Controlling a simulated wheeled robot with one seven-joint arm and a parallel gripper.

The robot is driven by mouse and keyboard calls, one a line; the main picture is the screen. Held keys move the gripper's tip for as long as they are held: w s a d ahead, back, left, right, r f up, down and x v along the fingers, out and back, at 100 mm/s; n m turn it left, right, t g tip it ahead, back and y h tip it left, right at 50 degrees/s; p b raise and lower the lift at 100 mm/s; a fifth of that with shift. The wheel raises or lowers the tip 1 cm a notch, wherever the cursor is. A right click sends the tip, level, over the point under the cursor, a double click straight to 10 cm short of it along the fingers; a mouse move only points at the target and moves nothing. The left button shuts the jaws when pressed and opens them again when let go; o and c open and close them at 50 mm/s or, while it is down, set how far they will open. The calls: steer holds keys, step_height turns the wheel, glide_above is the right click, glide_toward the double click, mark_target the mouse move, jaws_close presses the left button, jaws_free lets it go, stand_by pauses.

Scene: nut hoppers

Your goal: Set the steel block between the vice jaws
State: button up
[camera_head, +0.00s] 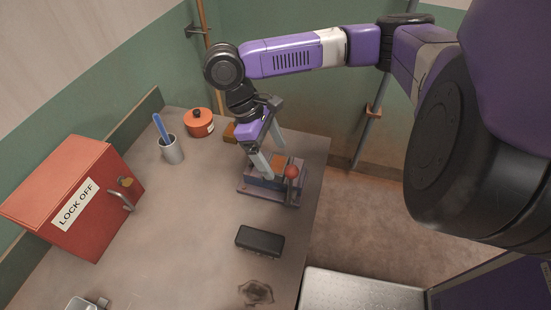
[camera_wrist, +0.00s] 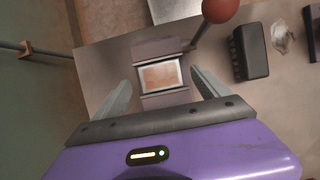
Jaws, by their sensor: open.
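The vice (camera_head: 272,200) stands on the bench, with a red ball (camera_head: 291,172) on its handle. In the wrist view its jaws (camera_wrist: 165,97) lie above and below a block (camera_wrist: 160,77) with a pale metallic rim and a tan-orange top face, which I take as the steel block. The block sits in the gap between the jaws; whether both jaws touch it I cannot tell. My gripper (camera_head: 266,150) is over the vice, pointing down. In the wrist view my gripper (camera_wrist: 160,95) is open and empty, its fingers apart on the left and right of the block.
A red "LOCK OFF" box (camera_head: 70,195), a cup with a blue handle (camera_head: 171,150) and an orange pot (camera_head: 199,123) stand left. The middle of the bench is clear.

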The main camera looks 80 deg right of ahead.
steer(key=v, duration=1)
steer(key=shift+b, duration=0.45)
steer(key=shift+s, duration=0.1)
